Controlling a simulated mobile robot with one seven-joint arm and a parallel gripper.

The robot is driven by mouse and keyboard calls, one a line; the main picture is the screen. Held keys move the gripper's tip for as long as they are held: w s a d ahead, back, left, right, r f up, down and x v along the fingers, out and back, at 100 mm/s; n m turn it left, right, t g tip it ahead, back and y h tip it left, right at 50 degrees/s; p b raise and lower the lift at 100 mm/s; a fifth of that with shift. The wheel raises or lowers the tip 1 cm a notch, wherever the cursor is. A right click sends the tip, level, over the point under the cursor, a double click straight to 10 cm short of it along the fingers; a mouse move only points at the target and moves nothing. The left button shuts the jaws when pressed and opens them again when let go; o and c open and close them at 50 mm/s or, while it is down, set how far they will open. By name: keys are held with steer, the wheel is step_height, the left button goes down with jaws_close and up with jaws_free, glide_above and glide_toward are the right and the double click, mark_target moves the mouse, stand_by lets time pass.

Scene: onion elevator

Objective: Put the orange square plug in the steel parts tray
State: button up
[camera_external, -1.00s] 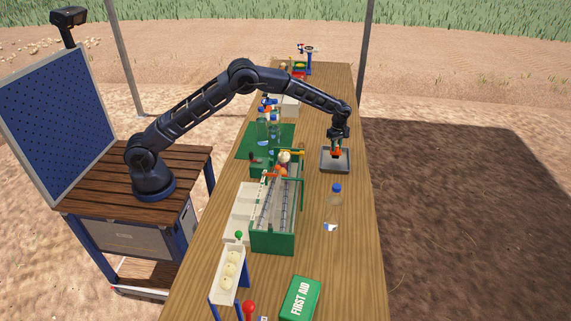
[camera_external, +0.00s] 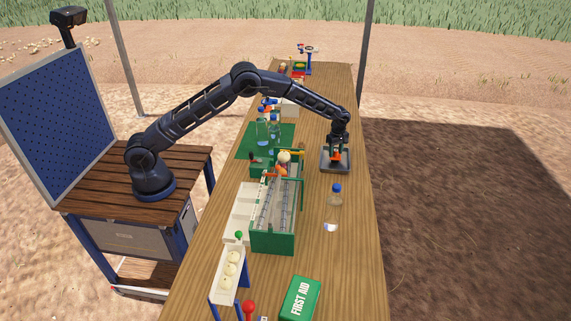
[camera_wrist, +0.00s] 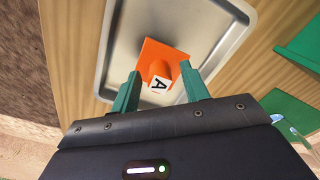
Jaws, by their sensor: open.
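The orange square plug (camera_wrist: 158,55) has a knob and a white label with the letter A. In the wrist view it is over the floor of the steel parts tray (camera_wrist: 190,20), and it appears to rest there. My gripper (camera_wrist: 162,88) is open, its two green fingers apart on either side of the plug's knob. In the external view my gripper (camera_external: 337,152) points down, low over the tray (camera_external: 326,170), with the orange plug (camera_external: 337,157) partly hidden below it. Whether the fingers touch the knob is unclear.
A clear bottle with a blue cap (camera_external: 336,194) stands in front of the tray. A green-framed rack (camera_external: 273,238) is to the left, and a green first aid box (camera_external: 300,299) lies near the front. The table is bare right of the tray.

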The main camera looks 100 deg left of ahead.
mark_target(336, 150)
step_height(336, 150, up, 12)
steer(key=s+d+r+m+t, duration=0.1)
steer(key=s+d+r+m, duration=0.2)
steer(key=s+d+r, duration=0.35)
steer(key=s+d+r+m, duration=0.3)
steer(key=d+r, duration=0.1)
steer(key=r, duration=0.6)
steer(key=s+d+r+m+t, duration=0.1)
steer(key=s+d+r+m, duration=0.2)
steer(key=s+d+r, duration=0.35)
steer(key=s+d+r+m, duration=0.3)
steer(key=s+d+r, duration=0.1)
steer(key=s, duration=0.5)
steer(key=s+d+r+m+t, duration=0.1)
steer(key=s+d+m, duration=0.25)
steer(key=s, duration=0.55)
steer(key=s+d+r+m, duration=0.1)
steer(key=s+d+m, duration=0.3)
steer(key=s, duration=0.5)
steer(key=s+d+f+m, duration=0.2)
steer(key=s+d+f, duration=0.1)
steer(key=s, duration=0.5)
steer(key=s+d+f+m+t, duration=0.1)
steer(key=s+d+f+m, duration=0.2)
steer(key=s, duration=0.6)
steer(key=shift+m+t, duration=0.3)
steer(key=shift+m, duration=0.05)
